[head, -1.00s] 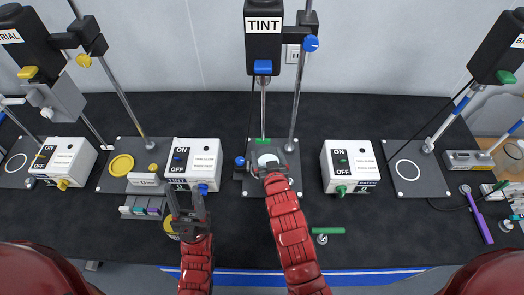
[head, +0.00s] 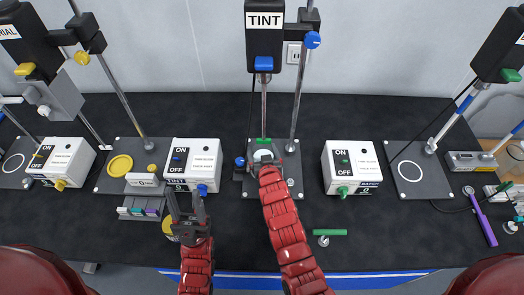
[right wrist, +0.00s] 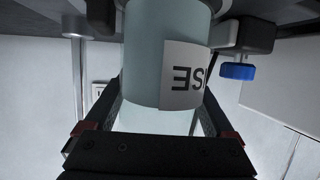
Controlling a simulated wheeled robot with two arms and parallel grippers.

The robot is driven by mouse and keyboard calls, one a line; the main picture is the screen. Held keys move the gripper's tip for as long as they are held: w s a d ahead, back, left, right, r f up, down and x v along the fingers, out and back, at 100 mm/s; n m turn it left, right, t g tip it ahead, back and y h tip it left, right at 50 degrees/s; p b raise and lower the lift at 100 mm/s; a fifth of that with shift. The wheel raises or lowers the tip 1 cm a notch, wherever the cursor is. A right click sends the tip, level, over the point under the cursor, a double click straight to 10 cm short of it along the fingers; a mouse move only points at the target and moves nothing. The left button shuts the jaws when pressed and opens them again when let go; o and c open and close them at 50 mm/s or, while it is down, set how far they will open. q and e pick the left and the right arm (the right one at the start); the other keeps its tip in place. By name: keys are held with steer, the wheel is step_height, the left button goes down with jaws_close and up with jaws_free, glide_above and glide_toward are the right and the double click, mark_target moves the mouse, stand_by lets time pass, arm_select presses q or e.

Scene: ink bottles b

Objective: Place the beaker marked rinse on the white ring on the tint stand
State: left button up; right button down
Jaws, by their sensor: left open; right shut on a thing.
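The rinse beaker (right wrist: 165,60) is pale blue-grey with a white label, partly hidden and upside down in the right wrist view, ending in "SE". My right gripper (head: 264,162) is shut on it, a finger on either side. In the head view the beaker (head: 263,156) is a small pale shape over the base plate of the tint stand (head: 252,184). The white ring there cannot be told apart from the beaker. Whether the beaker touches the plate cannot be told. My left gripper (head: 187,208) is open and empty, in front of the tint control box (head: 193,160).
The tint stirrer head (head: 264,40) and its rods rise behind the plate. The batch box (head: 350,166) stands to the right, with a green-handled tool (head: 330,232) before it. A yellow round item (head: 168,228) is beside my left gripper. The front right mat is mostly clear.

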steer(key=shift+f, duration=0.15)
jaws_free()
